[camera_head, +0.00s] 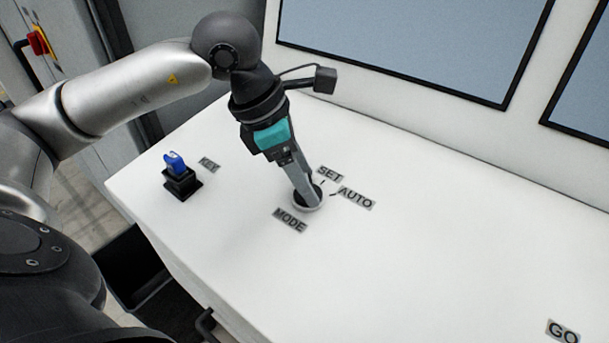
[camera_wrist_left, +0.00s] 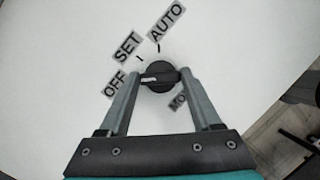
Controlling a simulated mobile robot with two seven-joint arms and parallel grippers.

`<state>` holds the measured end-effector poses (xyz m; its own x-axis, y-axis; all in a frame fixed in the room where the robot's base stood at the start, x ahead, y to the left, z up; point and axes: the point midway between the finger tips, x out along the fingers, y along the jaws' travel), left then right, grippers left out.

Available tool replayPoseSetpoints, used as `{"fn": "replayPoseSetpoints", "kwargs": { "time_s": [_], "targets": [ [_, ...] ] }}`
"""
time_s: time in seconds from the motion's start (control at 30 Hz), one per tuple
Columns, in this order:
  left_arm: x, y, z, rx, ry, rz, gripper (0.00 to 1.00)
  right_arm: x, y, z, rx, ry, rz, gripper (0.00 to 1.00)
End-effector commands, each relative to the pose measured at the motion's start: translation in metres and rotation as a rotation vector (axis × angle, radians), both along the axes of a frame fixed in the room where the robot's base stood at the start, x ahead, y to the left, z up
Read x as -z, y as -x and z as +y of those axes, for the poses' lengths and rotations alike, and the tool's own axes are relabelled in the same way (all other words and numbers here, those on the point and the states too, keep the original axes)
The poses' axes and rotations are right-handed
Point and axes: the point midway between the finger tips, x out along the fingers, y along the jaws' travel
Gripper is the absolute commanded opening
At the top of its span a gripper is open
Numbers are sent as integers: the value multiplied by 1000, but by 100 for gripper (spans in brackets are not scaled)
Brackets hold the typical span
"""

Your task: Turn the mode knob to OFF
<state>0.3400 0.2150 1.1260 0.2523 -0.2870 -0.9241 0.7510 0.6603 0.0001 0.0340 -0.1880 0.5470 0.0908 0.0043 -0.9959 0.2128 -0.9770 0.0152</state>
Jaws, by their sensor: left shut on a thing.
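The mode knob (camera_wrist_left: 160,83) is a round black knob on the white panel (camera_head: 420,240); it is mostly hidden by my left gripper in the head view. My left gripper (camera_wrist_left: 157,77) is shut on the knob, one finger on each side; in the head view it (camera_head: 308,196) reaches down to the panel. The knob's white line points left in the wrist view, toward the OFF label (camera_wrist_left: 115,84) side. The SET label (camera_wrist_left: 127,46) and AUTO label (camera_wrist_left: 166,21) sit farther round. The left finger hides any OFF tick. My right gripper is not in view.
A blue key (camera_head: 174,161) stands in a black key switch (camera_head: 182,184) left of the knob. Screens (camera_head: 420,40) rise behind. The panel right of the knob is clear.

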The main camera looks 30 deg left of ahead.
Motion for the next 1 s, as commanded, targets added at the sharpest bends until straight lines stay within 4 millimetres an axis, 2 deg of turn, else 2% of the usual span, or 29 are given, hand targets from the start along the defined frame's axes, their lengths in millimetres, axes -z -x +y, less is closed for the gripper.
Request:
{"fn": "replayPoseSetpoints", "kwargs": {
  "time_s": [0.23,0.27,0.5,0.8,1.0],
  "targets": [
    [-1,0,1,-4,0,0,9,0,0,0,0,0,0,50],
    [-1,0,1,-4,0,0,68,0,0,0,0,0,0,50],
    [0,0,0,-2,0,0,95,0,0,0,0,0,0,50],
    [-3,0,1,-2,0,-2,95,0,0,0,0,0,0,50],
    [-29,6,10,-4,-3,-6,95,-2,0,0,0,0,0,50]
  ]
}}
